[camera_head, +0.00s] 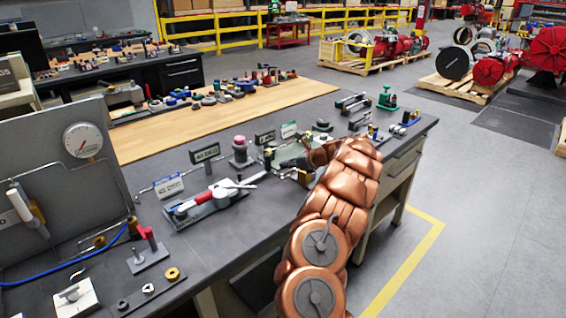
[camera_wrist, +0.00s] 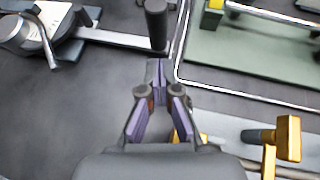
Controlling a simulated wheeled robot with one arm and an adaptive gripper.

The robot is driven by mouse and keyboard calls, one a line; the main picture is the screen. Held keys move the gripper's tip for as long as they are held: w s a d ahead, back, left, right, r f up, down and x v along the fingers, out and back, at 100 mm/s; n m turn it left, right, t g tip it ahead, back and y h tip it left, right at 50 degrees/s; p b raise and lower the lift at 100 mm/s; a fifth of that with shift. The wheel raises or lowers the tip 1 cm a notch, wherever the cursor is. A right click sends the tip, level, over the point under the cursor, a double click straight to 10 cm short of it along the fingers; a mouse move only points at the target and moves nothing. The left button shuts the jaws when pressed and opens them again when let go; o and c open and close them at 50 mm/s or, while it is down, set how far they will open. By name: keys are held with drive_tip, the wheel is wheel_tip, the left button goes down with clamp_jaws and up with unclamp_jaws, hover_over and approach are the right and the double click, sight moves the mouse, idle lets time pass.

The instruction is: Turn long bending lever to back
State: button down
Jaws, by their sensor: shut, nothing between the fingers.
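A grey device with a red part (camera_head: 208,199) lies on the workbench, and a silver bar (camera_head: 248,180) reaches right from it. In the wrist view a flat bar (camera_wrist: 112,38) runs from the device (camera_wrist: 45,28) at upper left to an upright black handle (camera_wrist: 156,22); this looks like the long lever. My gripper (camera_wrist: 158,70) is shut and empty, its fingertips just below the black handle in the picture. I cannot tell whether they touch it. In the head view my copper-coloured arm hides most of the gripper.
A green plate (camera_wrist: 250,50) with a metal rail lies right of the handle. Yellow fittings (camera_wrist: 288,138) stand close at lower right. The dark bench top (camera_head: 232,238) is clear in front.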

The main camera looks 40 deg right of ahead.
drive_tip(key=b+v, duration=0.2)
drive_tip(key=v, duration=0.8)
drive_tip(key=shift+b, duration=0.3)
drive_tip(key=shift+a, duration=0.15)
